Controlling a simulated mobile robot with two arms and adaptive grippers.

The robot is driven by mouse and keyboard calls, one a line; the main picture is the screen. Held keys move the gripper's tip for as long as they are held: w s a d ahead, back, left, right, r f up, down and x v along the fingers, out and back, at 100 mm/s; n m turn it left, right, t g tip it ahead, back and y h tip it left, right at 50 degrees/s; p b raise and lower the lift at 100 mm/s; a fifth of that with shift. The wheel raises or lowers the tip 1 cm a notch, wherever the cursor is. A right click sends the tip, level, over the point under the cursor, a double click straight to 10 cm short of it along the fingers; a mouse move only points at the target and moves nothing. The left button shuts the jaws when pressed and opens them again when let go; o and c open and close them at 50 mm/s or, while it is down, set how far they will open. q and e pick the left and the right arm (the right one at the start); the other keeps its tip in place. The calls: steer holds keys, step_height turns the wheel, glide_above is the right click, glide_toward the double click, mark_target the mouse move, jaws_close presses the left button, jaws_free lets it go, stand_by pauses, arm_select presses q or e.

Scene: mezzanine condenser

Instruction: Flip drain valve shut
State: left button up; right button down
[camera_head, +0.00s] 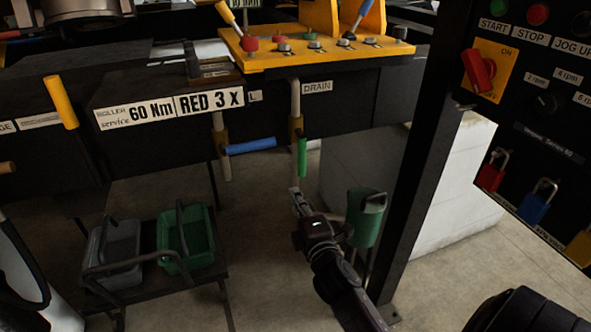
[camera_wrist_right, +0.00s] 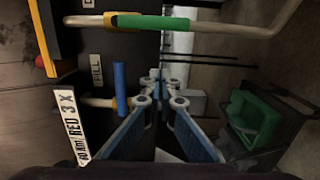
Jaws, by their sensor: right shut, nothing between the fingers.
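The drain valve has a green lever (camera_head: 302,158) on a pale pipe below the DRAIN label (camera_head: 317,87). The lever hangs down in line with the pipe. In the right wrist view the green lever (camera_wrist_right: 166,23) lies along the pipe at the top. My right gripper (camera_head: 296,193) is shut and empty, just below the lever's lower end and apart from it as far as I can see. Its closed fingers also show in the right wrist view (camera_wrist_right: 159,78). My left gripper is not in view.
A blue lever (camera_head: 250,146) sticks out sideways from the neighbouring pipe. A yellow panel (camera_head: 300,58) is above. A dark post (camera_head: 425,170) and control panel (camera_head: 535,110) stand right. A green can (camera_head: 365,215) is beside my right arm. Green basket (camera_head: 186,240) stands lower left.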

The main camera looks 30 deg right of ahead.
mark_target(301, 153)
steer(key=w+d+p, duration=0.2)
steer(key=w+d, duration=0.5)
steer(key=w, duration=0.2)
steer(key=shift+w, duration=0.25)
steer(key=shift+w+f, duration=0.1)
stand_by(0.4)
